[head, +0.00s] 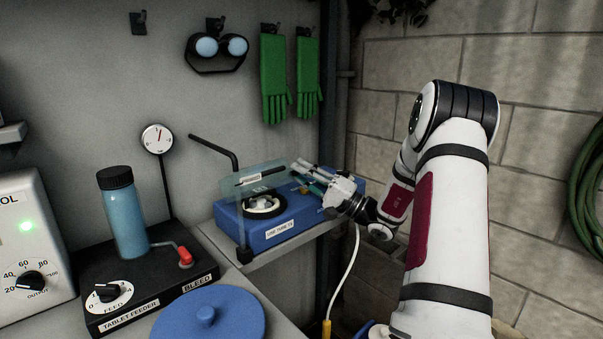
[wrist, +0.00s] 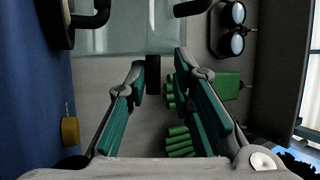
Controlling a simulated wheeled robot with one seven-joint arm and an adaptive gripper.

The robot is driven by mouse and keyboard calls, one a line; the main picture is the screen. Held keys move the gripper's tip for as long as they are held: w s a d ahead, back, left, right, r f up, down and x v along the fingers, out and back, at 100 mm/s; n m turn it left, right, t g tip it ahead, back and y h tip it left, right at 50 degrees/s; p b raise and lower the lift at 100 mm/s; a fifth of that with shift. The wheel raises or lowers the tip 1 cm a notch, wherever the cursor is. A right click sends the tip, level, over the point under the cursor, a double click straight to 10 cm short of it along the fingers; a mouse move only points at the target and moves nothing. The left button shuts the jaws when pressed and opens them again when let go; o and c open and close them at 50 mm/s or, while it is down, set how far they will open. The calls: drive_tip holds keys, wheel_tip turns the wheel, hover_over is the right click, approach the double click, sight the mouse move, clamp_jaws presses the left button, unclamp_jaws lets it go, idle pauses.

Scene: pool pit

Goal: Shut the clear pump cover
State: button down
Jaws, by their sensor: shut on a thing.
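The clear pump cover (head: 236,186) stands raised and tilted above the blue pump housing (head: 308,218) in the head view. Its pane also shows at the top of the wrist view (wrist: 130,38). My gripper (head: 297,173) is at the cover's right-hand side, above the housing. In the wrist view its teal-padded fingers (wrist: 160,62) stand either side of a dark grip (wrist: 152,78) at the pane's edge. My gripper is shut on the cover there, though the exact contact is hard to see. A round pale-and-dark fitting (head: 263,207) sits below the cover.
A bent black rod (head: 217,146) rises behind the cover. The tablet feeder (head: 150,290) with a blue bottle (head: 125,220) stands left, near a blue lid (head: 207,323). Green gloves (head: 273,80) and goggles (head: 218,52) hang on the wall. A white cable (head: 347,275) hangs below the shelf.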

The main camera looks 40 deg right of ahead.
drive_tip(key=shift+w+a+f, duration=0.15)
drive_tip(key=shift+w+f, duration=0.05)
drive_tip(key=shift+f, duration=0.2)
drive_tip(key=shift+w+a+f, duration=0.15)
drive_tip(key=shift+f, duration=0.2)
drive_tip(key=c, duration=1.7)
unclamp_jaws()
drive_tip(key=shift+o, duration=0.2)
drive_tip(key=shift+w+f, duration=0.1)
drive_tip(key=shift+w, duration=0.1)
drive_tip(key=shift+s+d, duration=0.1)
drive_tip(key=shift+s, duration=0.05)
drive_tip(key=v, duration=1.2)
drive_tip(key=shift+r, duration=0.35)
drive_tip(key=shift+s+d, duration=0.1)
drive_tip(key=shift+d, duration=0.05)
